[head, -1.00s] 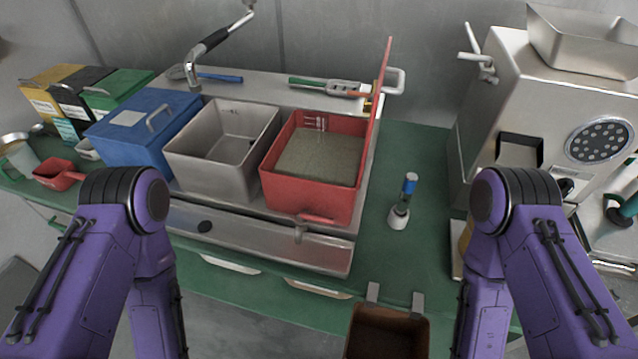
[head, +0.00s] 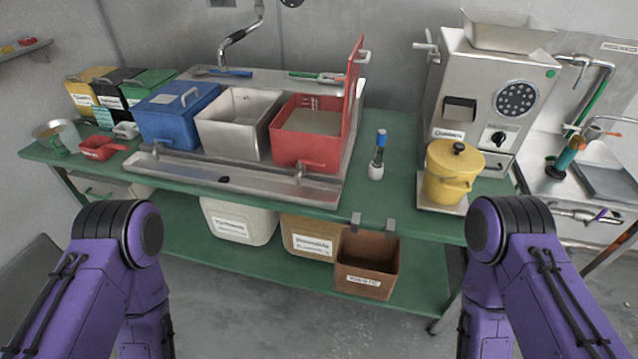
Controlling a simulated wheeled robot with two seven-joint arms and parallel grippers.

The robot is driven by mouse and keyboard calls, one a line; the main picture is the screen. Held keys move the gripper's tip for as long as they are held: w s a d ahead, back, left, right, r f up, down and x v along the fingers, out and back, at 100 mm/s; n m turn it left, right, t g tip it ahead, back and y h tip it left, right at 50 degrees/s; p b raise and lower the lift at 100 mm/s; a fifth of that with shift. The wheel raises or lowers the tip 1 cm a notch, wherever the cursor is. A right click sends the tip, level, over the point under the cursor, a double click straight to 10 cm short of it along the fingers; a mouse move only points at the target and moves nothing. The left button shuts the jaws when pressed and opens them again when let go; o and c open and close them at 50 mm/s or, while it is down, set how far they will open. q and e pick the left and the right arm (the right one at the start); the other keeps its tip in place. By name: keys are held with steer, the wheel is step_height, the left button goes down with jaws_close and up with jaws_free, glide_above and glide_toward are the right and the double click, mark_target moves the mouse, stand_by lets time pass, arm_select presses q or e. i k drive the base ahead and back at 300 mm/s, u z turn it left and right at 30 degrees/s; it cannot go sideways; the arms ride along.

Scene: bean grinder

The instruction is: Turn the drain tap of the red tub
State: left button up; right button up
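The red tub (head: 300,151) stands on the steel stand on the green table, at the right end of a row of tubs. Its red lid is raised upright on its right side, and greyish contents show inside. The drain tap (head: 299,172) is a small metal spout low on the tub's front, with a red lever (head: 312,165) pointing right. It sits above the steel drip trough (head: 230,182). My two purple arms come in at the lower left and lower right, well short of the tub. Neither gripper shows in the view.
A blue lidded tub (head: 165,122) and an open steel tub (head: 226,138) stand left of the red one. A brush-like tool (head: 378,155) stands to its right, before a yellow pot (head: 450,178) and the grinder (head: 490,85). A brown waste bin (head: 366,268) hangs at the table's front edge.

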mark_target(314, 163)
steer(key=u, duration=0.05)
steer(key=k, duration=0.6)
steer(key=z, duration=1)
steer(key=i, duration=1.55)
steer(key=u, duration=0.6)
